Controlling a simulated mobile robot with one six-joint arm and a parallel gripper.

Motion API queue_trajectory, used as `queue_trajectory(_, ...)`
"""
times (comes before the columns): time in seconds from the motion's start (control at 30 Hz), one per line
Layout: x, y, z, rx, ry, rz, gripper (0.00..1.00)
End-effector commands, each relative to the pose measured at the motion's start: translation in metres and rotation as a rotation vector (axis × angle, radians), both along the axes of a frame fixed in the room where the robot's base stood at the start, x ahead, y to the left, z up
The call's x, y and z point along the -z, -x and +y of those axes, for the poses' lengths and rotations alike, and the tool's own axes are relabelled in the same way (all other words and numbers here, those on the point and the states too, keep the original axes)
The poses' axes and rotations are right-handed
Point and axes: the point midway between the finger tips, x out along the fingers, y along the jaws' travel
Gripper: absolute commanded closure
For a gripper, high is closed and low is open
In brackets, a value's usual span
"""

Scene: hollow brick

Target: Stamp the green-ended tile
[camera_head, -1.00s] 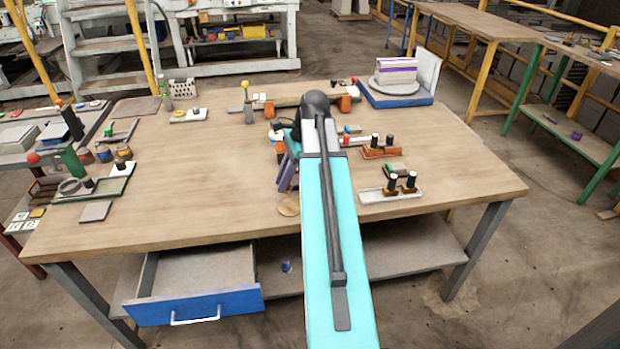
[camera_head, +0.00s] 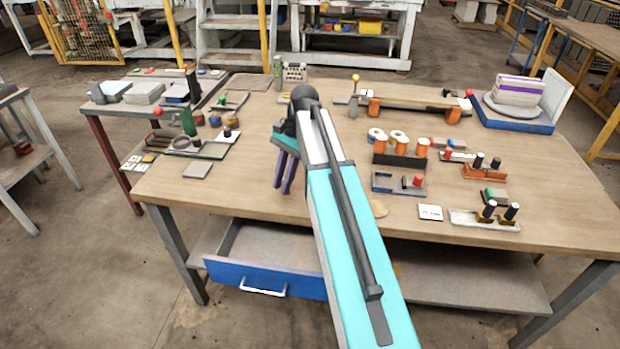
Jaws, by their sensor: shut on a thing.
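My gripper (camera_head: 285,174), with purple fingers, points down over the table left of the orange-topped pieces. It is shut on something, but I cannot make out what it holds. A small block with a green end (camera_head: 490,193) is at the right, just behind a pale tray (camera_head: 484,219) with two black-handled stamps; it is too small to be sure it is the tile. Several orange-topped pieces (camera_head: 398,141) stand at a dark rack (camera_head: 399,163). A grey-blue tray (camera_head: 398,185) in front holds a dark piece and a red-topped piece.
An orange rack (camera_head: 484,172) holds two black-handled pieces. A white card (camera_head: 430,212) lies near the front edge. A green tray (camera_head: 205,151) stands left and a raised board (camera_head: 410,103) at the back. The blue drawer (camera_head: 265,279) is open below. Bare tabletop surrounds my gripper.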

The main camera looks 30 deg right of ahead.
Motion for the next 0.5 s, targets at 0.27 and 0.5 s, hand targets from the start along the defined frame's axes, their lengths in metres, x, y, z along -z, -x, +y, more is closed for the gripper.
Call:
queue_trajectory(0.27,0.002,-0.015,0.070,-0.225,0.000,0.001,0.96)
queue_trajectory(0.5,0.003,-0.017,0.096,-0.312,-0.001,0.001,0.96)
